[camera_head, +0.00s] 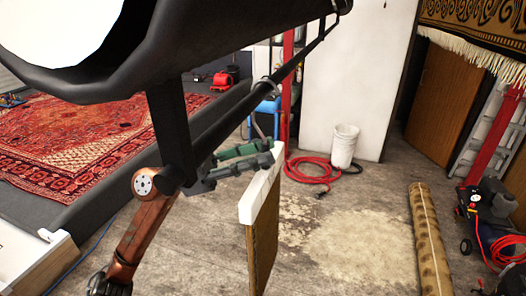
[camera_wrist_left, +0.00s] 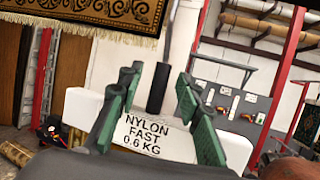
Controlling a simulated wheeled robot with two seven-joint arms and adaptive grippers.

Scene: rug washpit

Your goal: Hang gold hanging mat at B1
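The gold hanging mat (camera_head: 262,240) hangs edge-on below its white header bar (camera_head: 262,190), low in the middle of the head view. The header (camera_wrist_left: 145,130) fills the middle of the left wrist view and reads "NYLON FAST 0.6 KG". A short dark post (camera_wrist_left: 158,88) stands up at it. My left gripper (camera_head: 262,155) reaches the header from the left. In the wrist view its green-padded fingers (camera_wrist_left: 158,85) are apart, either side of the post, with gaps visible. The mat's lower end is out of frame. My right gripper is not seen. No B1 mark is readable.
A dark rail (camera_head: 240,115) crosses above the gripper. A red patterned rug (camera_head: 75,150) lies at left. A white bucket (camera_head: 343,146) and red hose (camera_head: 305,172) are behind. A rolled rug (camera_head: 428,240) lies right, with worn clear floor between. A fringed rug (camera_head: 475,25) hangs top right.

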